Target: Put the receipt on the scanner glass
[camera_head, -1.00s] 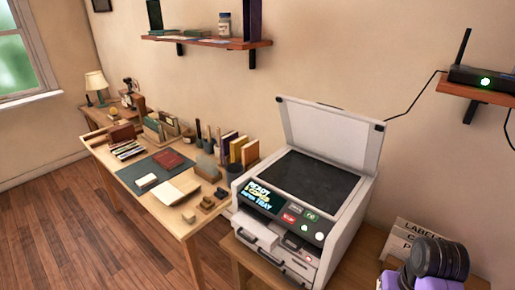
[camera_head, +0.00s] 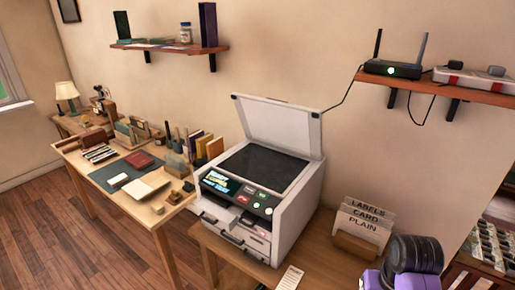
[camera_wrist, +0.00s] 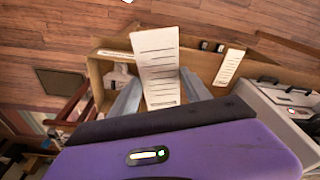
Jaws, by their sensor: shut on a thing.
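The scanner (camera_head: 288,222) stands on the wooden table in the head view with its lid (camera_head: 275,125) raised. Its dark glass (camera_head: 262,168) is bare. In the wrist view, my gripper (camera_wrist: 160,98) is shut on a white slip with printed lines, which looks like the receipt (camera_wrist: 158,58). The receipt sticks out beyond the fingers. The scanner shows at the right edge of the wrist view (camera_wrist: 290,108), apart from the receipt. My gripper's fingers are outside the head view.
Another printed slip (camera_head: 291,278) lies on the table in front of the scanner and shows in the wrist view (camera_wrist: 230,66). A paper holder (camera_head: 358,243) with labelled cards stands right of the scanner. A desk (camera_head: 160,215) with books is at left. A router shelf (camera_head: 440,88) hangs above.

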